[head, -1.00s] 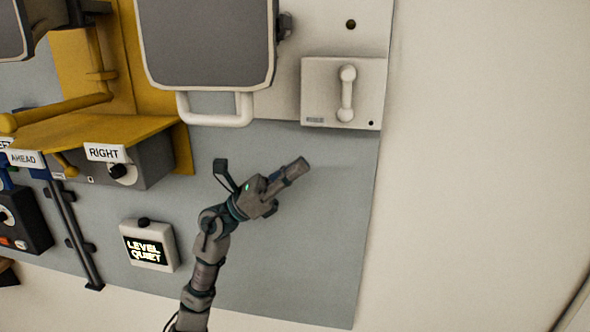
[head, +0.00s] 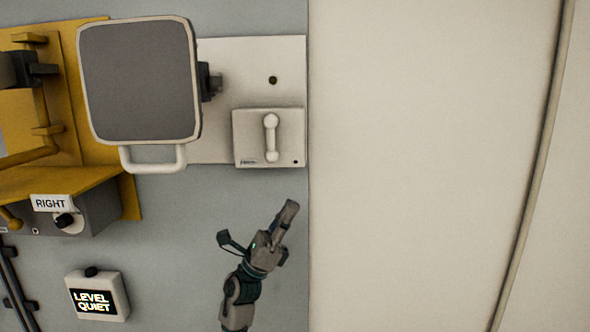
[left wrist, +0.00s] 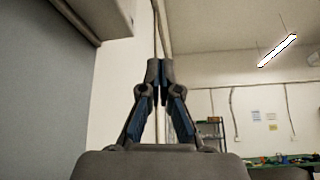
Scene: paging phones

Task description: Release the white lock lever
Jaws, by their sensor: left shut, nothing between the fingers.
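A white box (head: 243,155) is fixed to the white back plate on the wall in the head view. A white lever with rounded ends (head: 271,138) stands upright on its face. A white U-shaped handle (head: 152,166) sits under a grey framed panel (head: 138,80) to the left. I cannot tell for certain which of these is the lock lever. My left gripper (head: 290,207) is below the white box, apart from it and empty. Its fingers are closed together in the left wrist view (left wrist: 160,68). My right gripper is not in view.
A yellow frame (head: 75,182) and a grey box labelled RIGHT (head: 92,215) with a knob are at the left. A LEVEL QUIET sign box (head: 99,297) is at lower left. A dark latch (head: 209,82) juts from the panel's right side.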

